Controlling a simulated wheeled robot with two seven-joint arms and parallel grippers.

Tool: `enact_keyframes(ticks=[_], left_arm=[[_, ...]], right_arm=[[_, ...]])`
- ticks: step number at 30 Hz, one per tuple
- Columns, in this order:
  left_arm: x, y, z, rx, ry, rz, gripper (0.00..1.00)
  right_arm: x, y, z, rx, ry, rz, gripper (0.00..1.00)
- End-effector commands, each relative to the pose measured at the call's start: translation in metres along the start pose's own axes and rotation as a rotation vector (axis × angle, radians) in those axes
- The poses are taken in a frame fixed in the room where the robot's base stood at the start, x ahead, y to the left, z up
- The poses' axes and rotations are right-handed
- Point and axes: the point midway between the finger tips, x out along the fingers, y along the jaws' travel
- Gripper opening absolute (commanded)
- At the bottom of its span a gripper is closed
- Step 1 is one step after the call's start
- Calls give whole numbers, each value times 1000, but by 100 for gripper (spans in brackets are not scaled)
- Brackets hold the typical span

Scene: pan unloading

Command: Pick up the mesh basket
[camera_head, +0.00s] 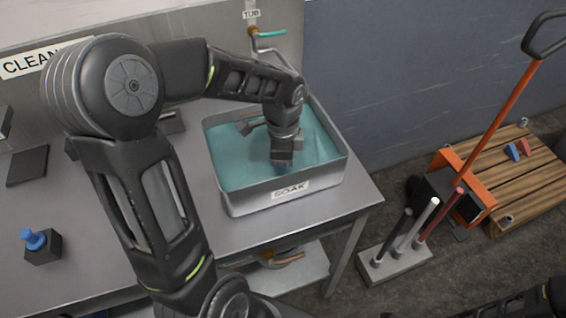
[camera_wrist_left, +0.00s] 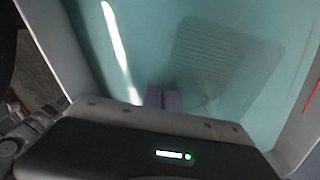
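No mesh basket is clearly visible in the head view. In the left wrist view a faint ribbed, grid-like shape (camera_wrist_left: 228,65) lies under the water; I cannot tell whether it is the mesh basket or part of the tub floor. My left gripper (camera_head: 282,160) reaches down into the SOAK tub, over the teal water. In the left wrist view its two purple-tinted fingertips (camera_wrist_left: 162,98) sit side by side with almost no gap, left of the ribbed shape. Nothing shows between them. My right gripper is out of view.
The grey metal SOAK tub (camera_head: 237,205) stands on a steel table (camera_head: 200,233), with its walls close around my left gripper. A tap (camera_head: 254,36) is behind it. A black block with a blue knob (camera_head: 42,247) is at left.

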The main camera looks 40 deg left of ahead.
Motion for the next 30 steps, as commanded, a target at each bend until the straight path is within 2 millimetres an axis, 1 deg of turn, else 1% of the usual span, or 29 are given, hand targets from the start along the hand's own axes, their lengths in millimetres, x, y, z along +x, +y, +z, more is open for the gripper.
enact_keyframes(ticks=[5,8,11,14,21,24,26,27,30], left_arm=[[-10,-1,-1,0,2,-4,0],[-21,-1,-1,0,3,-5,0],[-37,-1,-1,-1,3,-6,0],[-58,-2,-1,0,4,-8,0],[-118,-1,-1,0,5,-8,0],[-141,-1,-1,0,4,-5,0],[-152,0,-1,0,4,-5,0],[-165,0,0,0,3,-3,0],[-175,0,0,0,1,-1,0]], right_arm=[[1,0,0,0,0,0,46],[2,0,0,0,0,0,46],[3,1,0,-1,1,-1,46],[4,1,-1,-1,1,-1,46],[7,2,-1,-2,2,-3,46],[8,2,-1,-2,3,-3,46],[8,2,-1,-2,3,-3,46],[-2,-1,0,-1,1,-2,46],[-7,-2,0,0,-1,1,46]])
